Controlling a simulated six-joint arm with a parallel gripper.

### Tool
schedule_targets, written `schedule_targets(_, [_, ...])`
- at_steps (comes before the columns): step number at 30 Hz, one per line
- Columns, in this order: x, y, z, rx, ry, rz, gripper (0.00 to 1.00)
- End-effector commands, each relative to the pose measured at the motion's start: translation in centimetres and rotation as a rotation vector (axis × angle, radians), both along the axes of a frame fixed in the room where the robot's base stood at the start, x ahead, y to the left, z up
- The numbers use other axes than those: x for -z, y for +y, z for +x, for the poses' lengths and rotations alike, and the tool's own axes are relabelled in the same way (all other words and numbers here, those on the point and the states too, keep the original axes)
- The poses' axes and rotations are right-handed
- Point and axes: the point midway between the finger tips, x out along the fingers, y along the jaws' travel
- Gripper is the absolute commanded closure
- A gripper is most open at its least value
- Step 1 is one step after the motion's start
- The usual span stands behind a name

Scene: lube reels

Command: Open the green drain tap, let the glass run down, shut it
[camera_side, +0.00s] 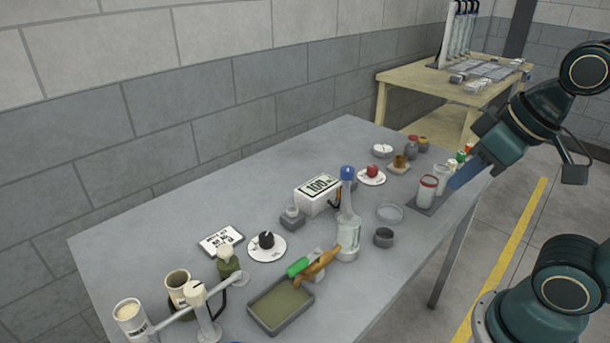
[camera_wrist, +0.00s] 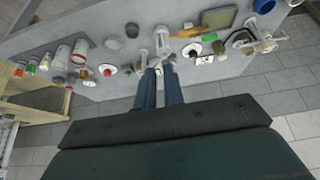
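The glass (camera_side: 348,238) is an upright clear vessel with a blue cap, standing mid-table in the side view. It also shows in the wrist view (camera_wrist: 162,42). A brass tap (camera_side: 322,262) with a green handle (camera_side: 298,267) sits beside its foot, above the near end of a shallow tray (camera_side: 311,299). The green handle also shows in the wrist view (camera_wrist: 209,37). Whether the tap is open cannot be told. My gripper (camera_side: 455,187) is at the table's right end, well away from the tap. Its two blue fingers show a gap with nothing between them in the wrist view (camera_wrist: 159,72).
Jars (camera_side: 427,189) stand close to my fingers. A white display box (camera_side: 318,194) is behind the glass and a dark cup (camera_side: 384,237) right of it. A dial (camera_side: 266,241) and pots (camera_side: 131,317) stand left. The table's front right is fairly clear.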

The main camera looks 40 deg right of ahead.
Motion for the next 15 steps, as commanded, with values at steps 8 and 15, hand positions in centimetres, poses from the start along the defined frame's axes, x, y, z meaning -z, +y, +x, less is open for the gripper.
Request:
schedule_targets(8, [-0.7, 0.5, 1.3, -0.005, 0.034, 0.011, 1.00])
schedule_targets(15, [-1.9, 1.4, 3.9, -0.010, 0.097, 0.032, 1.00])
